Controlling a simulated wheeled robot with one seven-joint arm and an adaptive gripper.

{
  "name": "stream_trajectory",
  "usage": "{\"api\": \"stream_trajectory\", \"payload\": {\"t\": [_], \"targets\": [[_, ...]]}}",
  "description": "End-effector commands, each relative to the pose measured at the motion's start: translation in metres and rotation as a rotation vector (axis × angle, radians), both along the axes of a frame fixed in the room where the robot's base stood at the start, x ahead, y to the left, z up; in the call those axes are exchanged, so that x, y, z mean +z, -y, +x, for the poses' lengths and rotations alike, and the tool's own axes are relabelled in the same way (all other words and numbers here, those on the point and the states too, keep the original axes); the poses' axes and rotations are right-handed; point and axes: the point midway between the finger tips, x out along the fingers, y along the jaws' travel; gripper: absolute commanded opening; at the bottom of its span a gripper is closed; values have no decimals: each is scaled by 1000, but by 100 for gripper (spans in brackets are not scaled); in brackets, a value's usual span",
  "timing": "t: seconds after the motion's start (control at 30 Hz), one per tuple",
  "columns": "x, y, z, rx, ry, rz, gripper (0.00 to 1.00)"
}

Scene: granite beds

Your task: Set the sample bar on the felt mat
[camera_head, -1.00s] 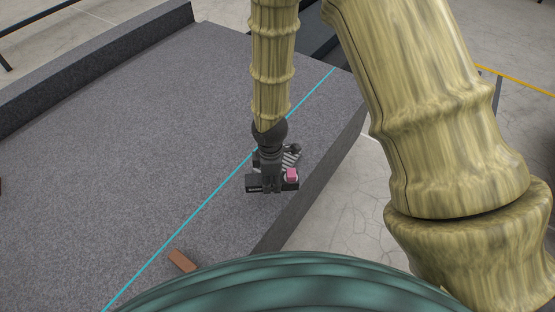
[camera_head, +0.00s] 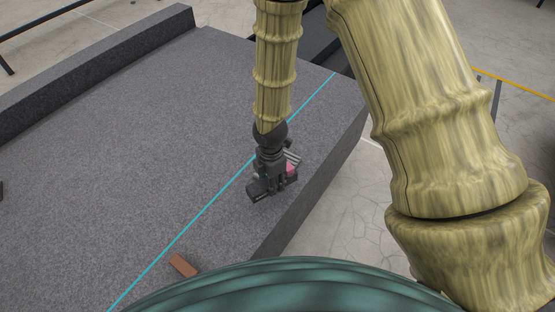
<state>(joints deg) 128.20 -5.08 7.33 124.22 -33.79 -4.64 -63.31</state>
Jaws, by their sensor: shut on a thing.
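My gripper (camera_head: 268,188) is low over the dark granite bed (camera_head: 130,140), right of the cyan line and near the bed's right edge. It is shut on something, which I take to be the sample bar. A dark shape crosses under the jaws, and I cannot separate bar from fingers. A small pink piece (camera_head: 291,169) shows at the gripper's right side, partly hidden. A grey-and-white striped patch (camera_head: 292,158) shows just behind the gripper, mostly covered. I cannot tell whether it is the felt mat, or whether the gripper touches it.
A brown block (camera_head: 183,265) lies on the bed at the lower left, close to the cyan line (camera_head: 215,202). A raised ledge (camera_head: 100,62) runs along the bed's far left side. The bed's middle is clear. The bed drops to the floor (camera_head: 335,205) on the right.

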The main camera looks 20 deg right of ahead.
Motion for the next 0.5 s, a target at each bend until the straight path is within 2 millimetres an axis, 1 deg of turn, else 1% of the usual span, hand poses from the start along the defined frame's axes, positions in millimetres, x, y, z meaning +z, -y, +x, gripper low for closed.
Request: {"api": "stream_trajectory", "payload": {"t": [0.03,0.1,0.5], "targets": [[1,4,9,-2,3,2,0],[-1,9,21,-4,1,2,0],[-7,39,84,-4,2,1,0]]}}
